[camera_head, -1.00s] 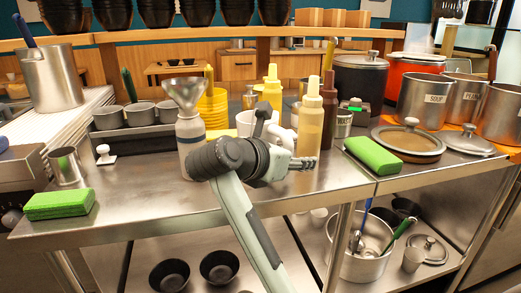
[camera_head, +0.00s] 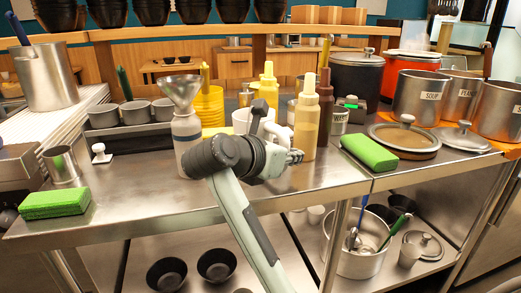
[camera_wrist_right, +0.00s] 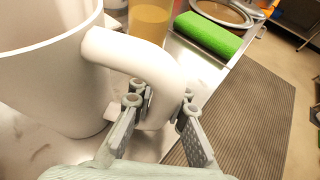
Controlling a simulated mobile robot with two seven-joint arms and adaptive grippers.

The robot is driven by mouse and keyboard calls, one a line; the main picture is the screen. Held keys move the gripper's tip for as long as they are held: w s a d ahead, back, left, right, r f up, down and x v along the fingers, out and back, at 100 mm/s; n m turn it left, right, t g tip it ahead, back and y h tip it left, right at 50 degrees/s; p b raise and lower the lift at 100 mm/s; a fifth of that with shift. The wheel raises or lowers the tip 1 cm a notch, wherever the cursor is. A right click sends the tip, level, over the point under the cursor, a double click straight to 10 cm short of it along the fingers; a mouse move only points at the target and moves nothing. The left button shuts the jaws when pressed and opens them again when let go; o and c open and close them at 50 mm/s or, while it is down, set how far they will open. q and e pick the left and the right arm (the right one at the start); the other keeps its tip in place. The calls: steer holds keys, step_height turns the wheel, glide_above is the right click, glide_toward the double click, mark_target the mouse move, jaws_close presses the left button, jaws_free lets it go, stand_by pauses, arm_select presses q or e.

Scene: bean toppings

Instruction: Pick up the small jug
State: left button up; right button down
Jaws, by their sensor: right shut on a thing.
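The small jug is white with a thick looped handle. I cannot tell whether the jug's base touches the counter. My left gripper is not in view.
A bottle with a metal funnel (camera_head: 186,135) stands left of my right arm. A yellow sauce bottle (camera_head: 306,130) and a dark bottle (camera_head: 325,115) stand close on the right. Green sponges (camera_head: 369,153) lie on the counter.

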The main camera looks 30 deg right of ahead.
step_height(320, 180, up, 10)
stand_by(0.6)
stand_by(0.5)
